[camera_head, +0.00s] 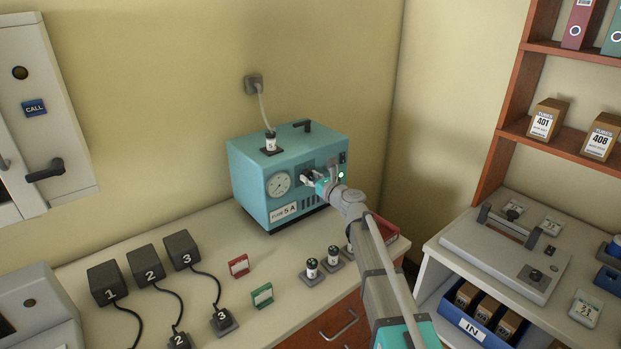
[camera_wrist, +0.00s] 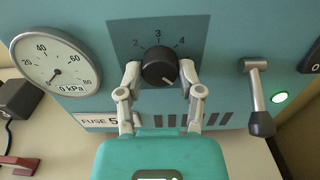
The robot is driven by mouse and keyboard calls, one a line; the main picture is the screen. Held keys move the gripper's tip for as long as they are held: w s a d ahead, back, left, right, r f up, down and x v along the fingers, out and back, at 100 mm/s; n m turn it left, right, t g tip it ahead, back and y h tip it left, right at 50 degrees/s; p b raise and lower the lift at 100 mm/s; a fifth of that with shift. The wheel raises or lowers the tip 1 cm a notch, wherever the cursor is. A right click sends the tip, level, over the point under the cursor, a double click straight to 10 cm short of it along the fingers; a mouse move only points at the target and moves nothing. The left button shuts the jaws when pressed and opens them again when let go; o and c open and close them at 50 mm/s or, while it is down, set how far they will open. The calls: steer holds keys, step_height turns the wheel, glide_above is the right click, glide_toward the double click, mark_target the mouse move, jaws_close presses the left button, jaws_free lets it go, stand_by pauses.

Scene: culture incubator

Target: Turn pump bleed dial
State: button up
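The teal pump box (camera_head: 250,185) stands on the counter in the corner. Its black bleed dial (camera_wrist: 159,67) sits on a dark panel marked 2, 3 and 4, and its white pointer line aims down and to the right. My gripper (camera_wrist: 160,78) is at the pump front, with one finger on each side of the dial. The fingers are apart, and small gaps seem to show beside the dial; I cannot tell if either touches. In the head view my gripper (camera_head: 318,182) hides most of the dial.
A round gauge (camera_wrist: 56,63) reading near 0 kPa is left of the dial. A lever (camera_wrist: 257,98) and a lit green lamp (camera_wrist: 279,97) are to the right. Several black blocks, including block 3 (camera_head: 181,249), and a green card holder (camera_head: 262,295) stand on the counter.

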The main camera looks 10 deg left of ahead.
jaws_close()
